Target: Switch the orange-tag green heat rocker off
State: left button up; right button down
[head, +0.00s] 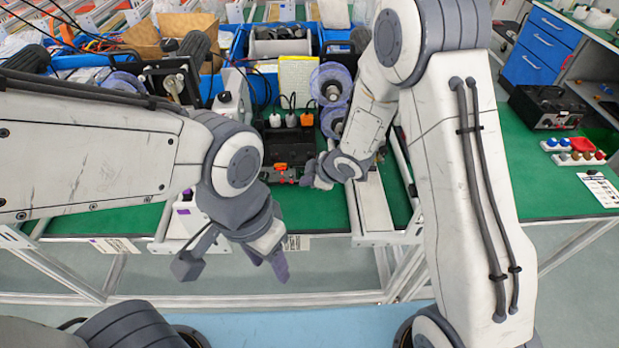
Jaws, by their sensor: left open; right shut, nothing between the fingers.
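A black power unit (283,148) stands on the green bench at centre, with white, dark and orange plugs along its back. A small orange tag (281,166) shows at its front edge, above a low strip of small parts (284,178). The green rocker is too small to make out, and I cannot tell its position. My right gripper (312,178) is shut and empty, just right of that strip; I cannot tell whether it touches. My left gripper (231,268) is open and empty, in front of the bench edge, lower left of the unit.
Blue bins (233,45) and cables crowd the back. Clear purple-tinted spools (330,84) stand behind my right gripper. A black box (547,107) and strips of coloured knobs (581,157) sit on the right. Bare green bench (315,210) lies in front of the unit.

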jog(key=s+d+r+p, duration=0.1)
jog(key=d+r+p, duration=0.1)
jog(key=r, duration=0.6)
jog(key=shift+s+d, duration=0.3)
jog(key=shift+d, duration=0.45)
